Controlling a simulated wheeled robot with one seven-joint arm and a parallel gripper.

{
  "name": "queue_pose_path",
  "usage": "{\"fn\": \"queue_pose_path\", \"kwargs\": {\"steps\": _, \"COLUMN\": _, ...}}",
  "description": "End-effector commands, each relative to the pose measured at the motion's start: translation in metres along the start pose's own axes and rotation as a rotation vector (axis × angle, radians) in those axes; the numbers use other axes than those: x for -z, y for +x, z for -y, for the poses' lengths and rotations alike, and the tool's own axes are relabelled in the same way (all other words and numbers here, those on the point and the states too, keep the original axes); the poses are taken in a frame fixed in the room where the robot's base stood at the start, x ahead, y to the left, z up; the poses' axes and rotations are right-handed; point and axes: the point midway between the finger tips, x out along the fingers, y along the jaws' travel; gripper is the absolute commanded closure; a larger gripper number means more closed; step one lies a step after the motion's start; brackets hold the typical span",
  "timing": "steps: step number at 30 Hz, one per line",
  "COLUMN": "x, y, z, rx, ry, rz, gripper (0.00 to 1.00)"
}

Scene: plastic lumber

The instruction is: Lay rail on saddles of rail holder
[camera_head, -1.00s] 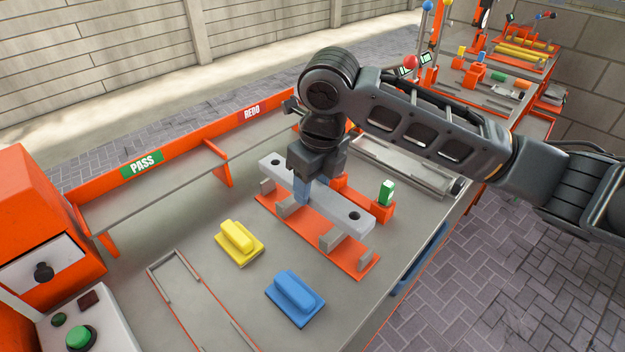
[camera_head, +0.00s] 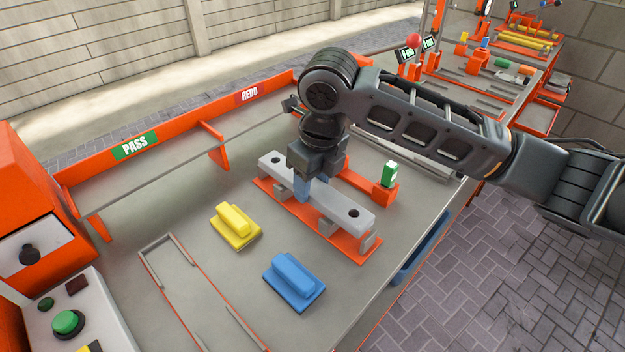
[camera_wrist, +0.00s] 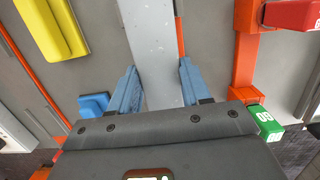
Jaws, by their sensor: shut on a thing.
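The rail (camera_head: 331,206) is a long light-grey bar with a dark hole near each end. It lies lengthwise over the orange-based rail holder (camera_head: 356,254), at the level of the grey saddles (camera_head: 327,228). It looks seated on them, though contact under my gripper is hidden. My gripper (camera_head: 309,192) points down and its blue fingers are shut on the rail near its middle. The wrist view shows the rail (camera_wrist: 158,60) between the two fingers (camera_wrist: 156,92).
A yellow block (camera_head: 235,226) and a blue block (camera_head: 295,281) with raised grips sit in front of the holder. An orange fixture with a green-and-white piece (camera_head: 389,174) stands close behind it. PASS and REDO shelves line the far edge.

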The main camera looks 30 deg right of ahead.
Motion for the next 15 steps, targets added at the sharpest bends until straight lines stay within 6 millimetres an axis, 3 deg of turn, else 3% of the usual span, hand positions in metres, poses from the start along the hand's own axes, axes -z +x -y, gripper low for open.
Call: {"fn": "queue_pose_path", "kwargs": {"steps": 15, "x": 0.0014, "y": 0.0099, "z": 0.0001, "rx": 0.000, "ry": 0.000, "rz": 0.001, "gripper": 0.93}}
